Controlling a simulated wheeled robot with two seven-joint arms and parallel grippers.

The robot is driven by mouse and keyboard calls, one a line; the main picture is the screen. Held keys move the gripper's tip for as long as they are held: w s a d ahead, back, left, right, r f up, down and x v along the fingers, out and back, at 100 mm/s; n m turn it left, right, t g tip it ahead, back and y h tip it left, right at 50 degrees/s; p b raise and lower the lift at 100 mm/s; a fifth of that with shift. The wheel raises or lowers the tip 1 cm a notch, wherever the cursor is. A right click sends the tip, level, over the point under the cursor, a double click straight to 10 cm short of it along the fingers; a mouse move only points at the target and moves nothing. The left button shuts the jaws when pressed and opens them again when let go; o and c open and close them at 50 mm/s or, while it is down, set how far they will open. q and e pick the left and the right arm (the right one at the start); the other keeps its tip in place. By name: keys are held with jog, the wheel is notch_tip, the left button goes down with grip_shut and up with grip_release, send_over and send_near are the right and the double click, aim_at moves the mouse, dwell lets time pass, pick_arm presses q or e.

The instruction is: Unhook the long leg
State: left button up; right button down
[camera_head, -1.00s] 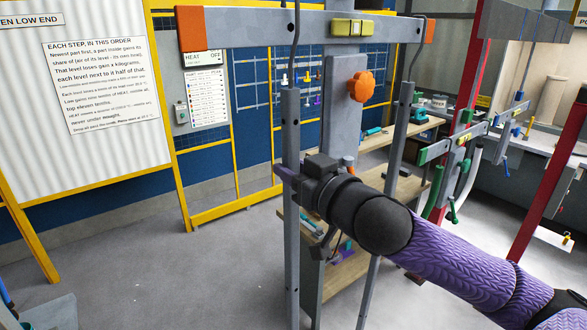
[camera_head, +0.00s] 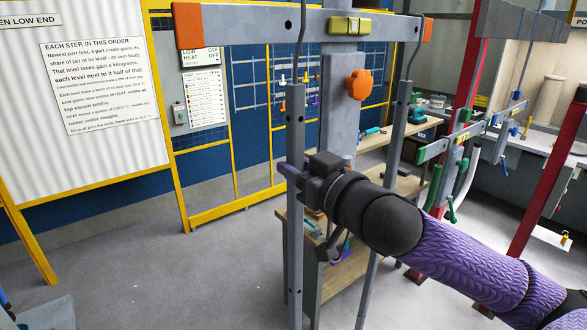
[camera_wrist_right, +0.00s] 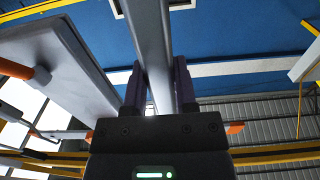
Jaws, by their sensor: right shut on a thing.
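Two grey metal legs hang by thin wire hooks from a grey crossbar (camera_head: 235,28) with orange ends. My right gripper (camera_head: 287,172) is shut on the left-hand leg (camera_head: 295,125), below its top end. In the right wrist view the leg (camera_wrist_right: 152,40) passes between the two dark fingers (camera_wrist_right: 160,88). The leg is close to upright, and its lower part runs down toward the bottom of the head view. Whether its top is still on the hook (camera_head: 291,68) I cannot tell. The other leg (camera_head: 395,135) hangs to the right, partly behind my arm. My left gripper is not in view.
A grey post (camera_head: 340,120) with an orange knob (camera_head: 359,85) stands between the legs. Behind are a wooden shelf unit (camera_head: 330,285), a yellow-framed board and a red-framed stand (camera_head: 465,70). Open floor (camera_head: 150,270) lies to the left.

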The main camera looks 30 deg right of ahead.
jog(key=shift+s+b, duration=0.55)
jog(key=shift+s, duration=0.3)
jog(key=shift+r, duration=0.1)
